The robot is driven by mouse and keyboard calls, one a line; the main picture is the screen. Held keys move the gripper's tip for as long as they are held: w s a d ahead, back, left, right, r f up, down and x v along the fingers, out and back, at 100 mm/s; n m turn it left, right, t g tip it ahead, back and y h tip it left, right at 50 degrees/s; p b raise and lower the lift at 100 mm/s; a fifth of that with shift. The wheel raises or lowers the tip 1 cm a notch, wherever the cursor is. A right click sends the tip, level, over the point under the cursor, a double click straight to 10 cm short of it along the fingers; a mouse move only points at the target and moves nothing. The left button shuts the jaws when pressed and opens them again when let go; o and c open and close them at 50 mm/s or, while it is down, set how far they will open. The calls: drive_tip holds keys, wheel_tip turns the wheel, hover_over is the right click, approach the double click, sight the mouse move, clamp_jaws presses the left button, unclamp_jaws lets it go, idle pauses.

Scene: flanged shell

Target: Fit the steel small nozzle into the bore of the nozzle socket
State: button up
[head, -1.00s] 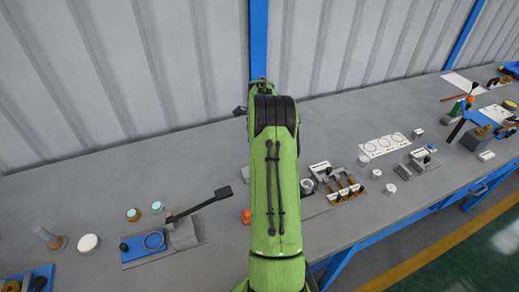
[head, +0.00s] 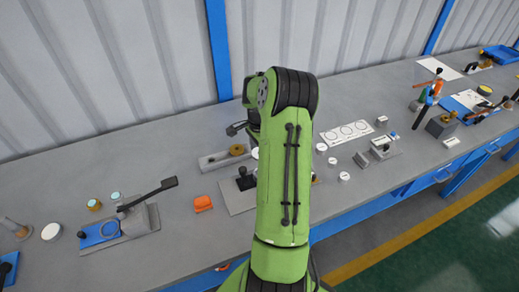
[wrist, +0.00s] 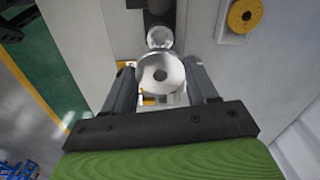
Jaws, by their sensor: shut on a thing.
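In the wrist view, my gripper (wrist: 157,86) is shut on a round, shiny steel piece with a central hole, which I take to be the steel small nozzle (wrist: 153,72). It is seen end-on between the two fingers. A smaller shiny round part (wrist: 159,37) shows just beyond it, by a dark slot; I cannot tell whether they touch. I cannot identify the nozzle socket for certain. A brass ring (wrist: 243,14) on a grey plate lies at the upper right, and it also shows in the head view (head: 237,150). My arm hides the gripper in the head view.
A white sheet with printed circles (head: 347,132) and a small grey fixture (head: 377,151) lie to the right. The bench front is partly bare.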

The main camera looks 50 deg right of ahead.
drive_tip(key=shift+w+f+b, duration=0.1)
drive_tip(key=shift+f+b, duration=2)
drive_tip(key=shift+f, duration=0.8)
drive_tip(key=shift+f+b, duration=0.4)
drive_tip(key=shift+b, duration=0.1)
drive_tip(key=shift+f+b, duration=1.2)
drive_tip(key=shift+f, duration=0.35)
drive_tip(key=o, duration=1.3)
wheel_tip(320, 180, up, 16)
drive_tip(key=shift+a+p, duration=0.1)
drive_tip(key=shift+p, duration=1)
